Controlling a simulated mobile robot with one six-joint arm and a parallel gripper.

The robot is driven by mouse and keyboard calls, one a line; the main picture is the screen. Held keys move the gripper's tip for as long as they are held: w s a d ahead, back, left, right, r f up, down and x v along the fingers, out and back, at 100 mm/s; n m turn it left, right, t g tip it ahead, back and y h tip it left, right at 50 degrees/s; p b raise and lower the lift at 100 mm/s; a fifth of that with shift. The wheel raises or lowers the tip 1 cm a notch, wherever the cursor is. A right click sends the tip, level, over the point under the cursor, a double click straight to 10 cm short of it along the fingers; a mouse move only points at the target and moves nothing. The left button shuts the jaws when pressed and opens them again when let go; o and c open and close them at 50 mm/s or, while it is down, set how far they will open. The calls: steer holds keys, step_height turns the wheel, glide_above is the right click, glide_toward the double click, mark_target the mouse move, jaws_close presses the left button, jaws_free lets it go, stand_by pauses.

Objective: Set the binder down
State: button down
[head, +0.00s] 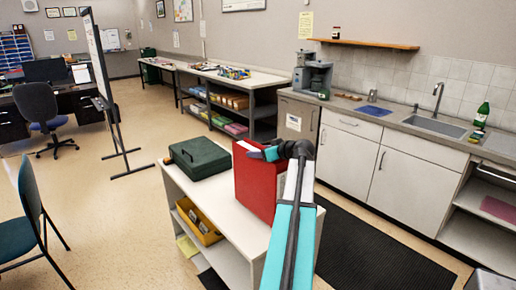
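A red binder (255,188) is upright over the right part of a white shelf unit's top (213,212). A pale strip shows along its top edge. Its right side is partly hidden behind my arm, and I cannot tell whether its bottom touches the top. My gripper (258,153) is at the binder's upper edge, pointing left and overlapping it in the picture. The fingers are small and seen from behind, so whether they are closed on the binder is unclear.
A dark green case (198,158) lies on the unit's top, left of the binder. A yellow bin (199,222) sits on the shelf below. Bare top shows in front of the case. A chair (30,220) stands at left; a sink counter (420,122) runs along the right.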

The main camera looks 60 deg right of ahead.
stand_by(0.4)
steer(key=c, duration=0.6)
jaws_free()
steer(key=shift+f, duration=0.1)
steer(key=shift+s, duration=0.1)
steer(key=b+v, duration=0.2)
steer(key=v, duration=1)
